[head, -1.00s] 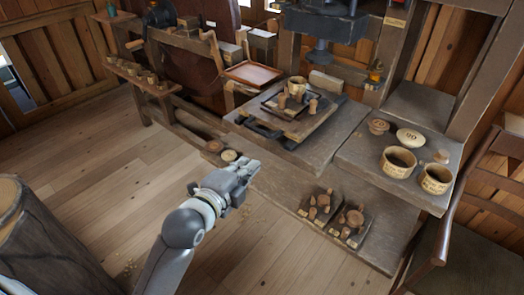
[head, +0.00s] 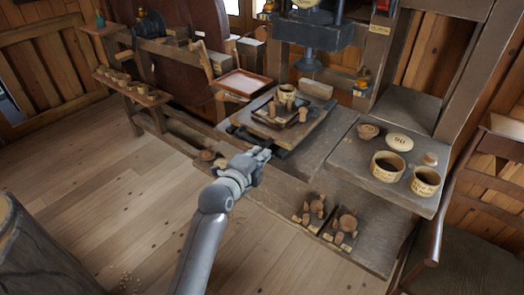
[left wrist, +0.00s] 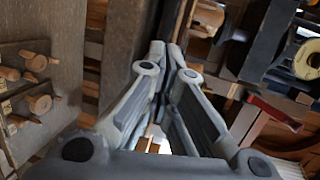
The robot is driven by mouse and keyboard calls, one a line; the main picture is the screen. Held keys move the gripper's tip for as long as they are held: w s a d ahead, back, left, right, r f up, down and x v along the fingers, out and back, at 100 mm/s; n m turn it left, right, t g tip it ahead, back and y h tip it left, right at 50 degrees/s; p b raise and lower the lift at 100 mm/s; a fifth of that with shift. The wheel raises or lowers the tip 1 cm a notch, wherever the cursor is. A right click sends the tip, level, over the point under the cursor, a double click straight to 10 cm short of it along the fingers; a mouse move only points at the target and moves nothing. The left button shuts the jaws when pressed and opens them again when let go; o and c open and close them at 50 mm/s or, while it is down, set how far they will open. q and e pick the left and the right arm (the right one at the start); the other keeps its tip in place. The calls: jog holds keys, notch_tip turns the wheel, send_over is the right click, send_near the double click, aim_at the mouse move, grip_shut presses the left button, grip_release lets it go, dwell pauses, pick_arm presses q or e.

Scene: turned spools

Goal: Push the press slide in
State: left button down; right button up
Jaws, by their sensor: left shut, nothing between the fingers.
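The press slide (head: 304,128) is a flat wooden board lying on the bench beneath the dark press (head: 318,62). It carries a dark tray (head: 267,115) with a cup (head: 287,92) and wooden spools (head: 303,114). A dark handle bar shows at its front left edge. My left gripper (head: 265,151) is shut and empty, close in front of that handle. Whether it touches the handle I cannot tell. In the left wrist view the closed fingers (left wrist: 164,48) point away from the camera. My right gripper is not in view.
Cups (head: 388,167) and lids (head: 399,142) stand on the bench at right. Small trays of spools (head: 341,232) lie on the lower ledge. A chair (head: 470,190) stands at far right.

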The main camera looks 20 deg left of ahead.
aim_at(279, 137)
pick_arm(q)
jog(key=shift+x, duration=0.8)
jog(key=shift+w, duration=0.15)
jog(key=w+d, duration=0.1)
jog(key=w, duration=0.1)
jog(key=w+d+b, duration=0.1)
jog(key=w, duration=0.2)
jog(key=w+d, duration=0.1)
jog(key=w, duration=0.2)
jog(key=shift+w+b, duration=0.2)
jog(key=shift+b, duration=0.2)
